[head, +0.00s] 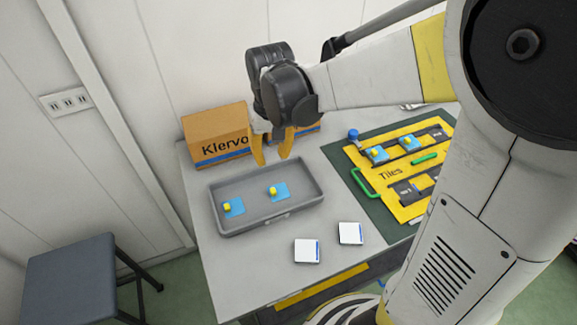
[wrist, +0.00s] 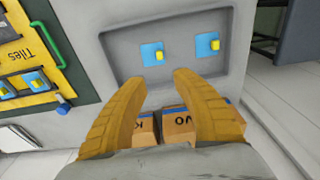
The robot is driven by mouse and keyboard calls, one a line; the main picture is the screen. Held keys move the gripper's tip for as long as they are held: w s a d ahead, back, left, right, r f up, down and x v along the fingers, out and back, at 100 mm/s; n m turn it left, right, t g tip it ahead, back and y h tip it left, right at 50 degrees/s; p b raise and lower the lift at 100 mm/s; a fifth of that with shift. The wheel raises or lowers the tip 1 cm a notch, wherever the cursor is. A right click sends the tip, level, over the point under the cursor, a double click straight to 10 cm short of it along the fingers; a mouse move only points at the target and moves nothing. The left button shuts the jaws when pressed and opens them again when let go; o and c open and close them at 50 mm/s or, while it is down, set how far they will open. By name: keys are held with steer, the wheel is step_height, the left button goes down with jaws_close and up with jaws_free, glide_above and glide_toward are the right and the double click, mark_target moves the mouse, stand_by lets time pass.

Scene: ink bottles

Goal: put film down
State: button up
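Two thin blue squares with yellow knobs, possibly the film, lie apart in the grey tray (head: 318,203), one at the left (head: 236,211) and one nearer the middle (head: 282,193). The wrist view shows them too, one (wrist: 150,57) beyond my fingertips and one (wrist: 206,50) to the right. My gripper (head: 273,162) has yellow fingers and hangs above the tray's back edge. In the wrist view its fingers (wrist: 157,76) are spread with nothing between them. Two similar blue squares (head: 376,156) (head: 411,144) lie on the yellow Tiles board (head: 390,180).
A cardboard box marked Klervo (head: 215,135) stands behind the tray. Two white squares with blue edges (head: 306,251) (head: 350,234) lie on the table in front. The board has a green handle (head: 364,185) and sits on a dark green mat (head: 345,160). A grey stool (head: 70,270) stands left.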

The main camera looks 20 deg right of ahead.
steer(key=s+d+r+t, duration=0.1)
steer(key=s+r+t, duration=0.5)
steer(key=s, duration=0.7)
steer(key=shift+d+r, duration=0.2)
steer(key=shift+r, duration=0.5)
